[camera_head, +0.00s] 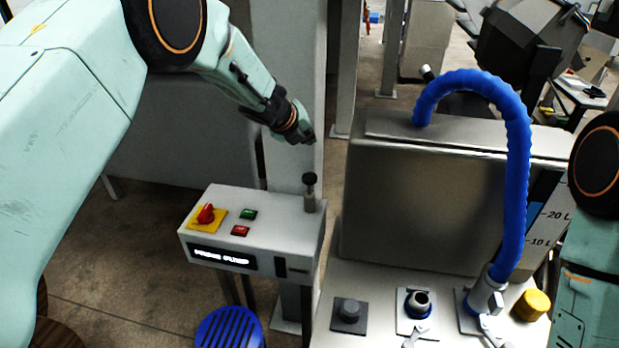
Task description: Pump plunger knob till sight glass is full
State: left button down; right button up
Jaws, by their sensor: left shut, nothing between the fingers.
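The plunger knob (310,180) is a small black knob on a short grey stem, upright on the right end of the top of a light grey control box (262,200). My left gripper (308,136) is shut and empty, above the knob and apart from it. The box's display (222,256) shows small lit text. My right arm shows at the right edge, with its gripper out of view.
The box also carries a red rotary switch (206,214) on a yellow plate, plus a green button (248,214) and a red button (240,231). A grey tank (430,205) with a blue hose (518,150) stands right. A yellow cap (532,304) and fittings lie in front.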

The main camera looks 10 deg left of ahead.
aim_at(308, 178)
pick_arm(q)
notch_tip(308, 178, down, 4)
jog(key=b, duration=0.3)
jog(key=shift+r, duration=0.25)
notch_tip(308, 178, down, 3)
jog(key=b, duration=0.3)
jog(key=shift+r, duration=0.15)
jog(key=shift+w+f+b, duration=0.1)
jog(key=shift+f+b, duration=1)
jog(key=shift+f, duration=0.1)
jog(key=shift+r, duration=0.15)
jog(key=shift+f, duration=0.2)
jog(key=shift+f, duration=0.3)
